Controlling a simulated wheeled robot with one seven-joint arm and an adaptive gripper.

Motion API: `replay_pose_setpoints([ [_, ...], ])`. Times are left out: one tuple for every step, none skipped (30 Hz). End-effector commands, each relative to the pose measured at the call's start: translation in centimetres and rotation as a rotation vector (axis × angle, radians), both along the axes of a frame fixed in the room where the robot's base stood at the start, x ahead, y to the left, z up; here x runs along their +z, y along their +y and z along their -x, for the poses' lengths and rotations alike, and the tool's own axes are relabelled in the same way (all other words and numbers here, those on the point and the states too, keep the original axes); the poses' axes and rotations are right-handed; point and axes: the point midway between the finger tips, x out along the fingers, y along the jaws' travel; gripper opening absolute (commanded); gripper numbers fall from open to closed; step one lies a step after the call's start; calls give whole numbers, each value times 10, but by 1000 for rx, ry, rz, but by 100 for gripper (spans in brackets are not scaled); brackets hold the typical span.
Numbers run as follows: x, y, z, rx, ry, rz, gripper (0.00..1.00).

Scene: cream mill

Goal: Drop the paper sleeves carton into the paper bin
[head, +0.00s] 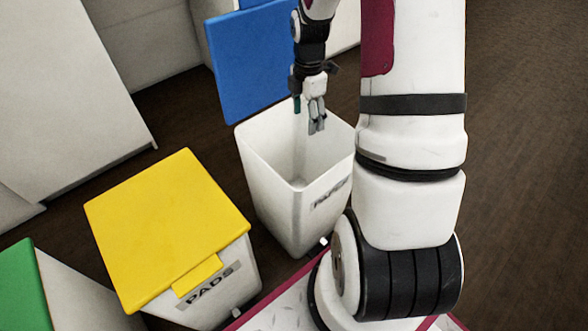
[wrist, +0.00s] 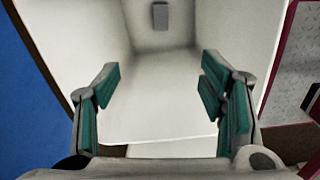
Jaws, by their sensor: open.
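The paper bin (head: 272,185) is a tall white bin with its blue lid (head: 258,65) swung open and a partly hidden label on its front. My gripper (head: 316,122) points down over the bin's open mouth. In the wrist view my gripper (wrist: 160,105) is open, with nothing between its teal finger pads, and looks into the white inside of the bin (wrist: 165,95). A small grey box-like thing (wrist: 160,16) lies deep inside the bin, apart from the fingers. It may be the paper sleeves carton, but its markings are too small to read.
A white bin with a shut yellow lid (head: 168,225), labelled PADS, stands left of the paper bin. A green-lidded bin (head: 22,285) is at the far left edge. Pale cabinets (head: 65,90) stand behind. Dark floor (head: 525,150) is clear at right.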

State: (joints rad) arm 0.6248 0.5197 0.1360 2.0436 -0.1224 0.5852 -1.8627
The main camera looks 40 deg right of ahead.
Motion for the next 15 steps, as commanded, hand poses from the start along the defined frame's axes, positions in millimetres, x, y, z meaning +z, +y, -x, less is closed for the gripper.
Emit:
replay_pose_setpoints([
  [12,-1,-1,-2,-5,3,64],
  [19,-1,0,-1,-5,3,64],
  [27,-1,-1,-1,-5,3,64],
  [33,-1,-1,-1,-5,3,64],
  [38,-1,-1,-2,-4,2,64],
  [45,-1,-1,-2,-4,2,64],
  [50,-1,0,-2,-4,2,64],
  [55,-1,-1,-2,-4,2,64],
  [60,-1,0,-2,-3,1,64],
  [63,0,0,-2,-2,1,64],
  [66,0,0,-1,-2,1,64],
  [70,0,0,-1,-2,1,64],
  [72,0,0,-1,-1,1,64],
  [73,0,0,-1,0,0,64],
  [75,0,0,0,0,0,64],
])
